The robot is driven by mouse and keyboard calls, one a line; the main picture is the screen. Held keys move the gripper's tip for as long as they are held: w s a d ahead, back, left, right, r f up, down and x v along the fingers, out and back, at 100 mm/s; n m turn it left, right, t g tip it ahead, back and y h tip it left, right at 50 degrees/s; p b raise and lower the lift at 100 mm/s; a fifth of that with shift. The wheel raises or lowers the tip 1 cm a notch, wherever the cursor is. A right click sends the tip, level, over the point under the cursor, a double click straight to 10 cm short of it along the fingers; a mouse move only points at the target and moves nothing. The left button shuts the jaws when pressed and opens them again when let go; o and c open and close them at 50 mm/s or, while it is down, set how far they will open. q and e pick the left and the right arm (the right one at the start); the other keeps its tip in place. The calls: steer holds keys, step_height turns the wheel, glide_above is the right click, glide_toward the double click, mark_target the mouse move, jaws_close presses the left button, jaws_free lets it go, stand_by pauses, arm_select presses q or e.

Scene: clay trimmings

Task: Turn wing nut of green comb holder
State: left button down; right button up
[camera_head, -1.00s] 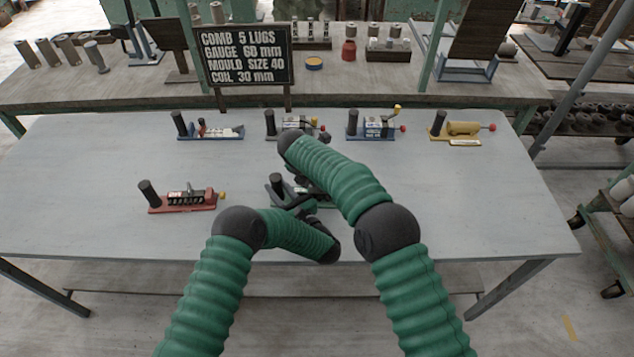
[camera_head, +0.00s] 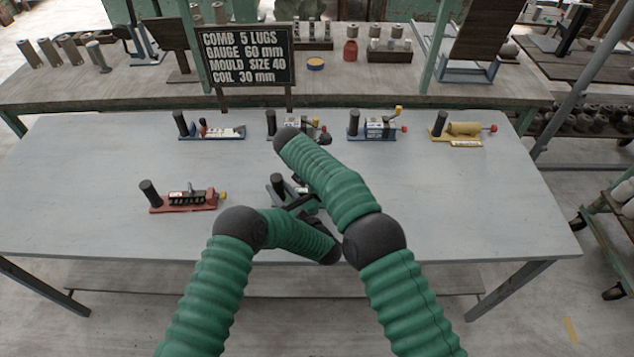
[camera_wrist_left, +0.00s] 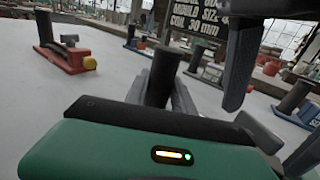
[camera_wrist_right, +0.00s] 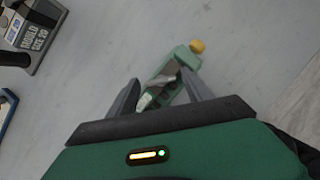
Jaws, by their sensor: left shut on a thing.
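The green comb holder (camera_wrist_right: 187,55) lies near the middle of the table's front part. In the head view my arms cover most of it, and its black handle (camera_head: 277,184) shows. My left gripper (camera_wrist_left: 163,93) is shut on this upright black handle. In the right wrist view the holder shows a yellow knob (camera_wrist_right: 197,46) at its far end and grey-white parts along its body. My right gripper (camera_wrist_right: 158,78) is open over the holder, with its fingers on either side. I cannot tell the wing nut clearly from the other parts.
A red comb holder (camera_head: 184,199) stands to the left on the table (camera_head: 480,210). Several other holders line the back, including a yellow one (camera_head: 462,129) and a blue one (camera_head: 372,128). A black sign (camera_head: 246,56) stands behind. The table's right front is clear.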

steer(key=shift+o, duration=0.3)
steer(key=v, duration=1.2)
steer(key=shift+w, duration=0.1)
steer(key=shift+c, duration=0.6)
steer(key=d+f+m, duration=0.1)
steer(key=d+f+m+y, duration=0.1)
steer(key=d+f, duration=0.1)
steer(key=w+d+f+m+g, duration=0.1)
steer(key=f, duration=0.1)
steer(key=shift+w+d+y, duration=0.1)
steer(key=shift+d+y, duration=0.05)
steer(key=shift+y, duration=0.25)
steer(key=c, duration=0.7)
steer(key=shift+o, duration=0.2)
steer(key=d+f+m+y, duration=0.1)
steer(key=d+m, duration=0.1)
steer(key=d+f+m+y, duration=0.1)
steer(key=f+m+y, duration=0.1)
steer(key=shift+d+f+m+g, duration=0.3)
steer(key=shift+d, duration=0.05)
steer(key=s+d+r+m+t+y, duration=0.3)
steer(key=r+m+y, duration=0.25)
steer(key=m, duration=0.45)
steer(key=x, duration=1.1)
steer(key=shift+w+f, duration=0.3)
steer(key=shift+f, duration=0.05)
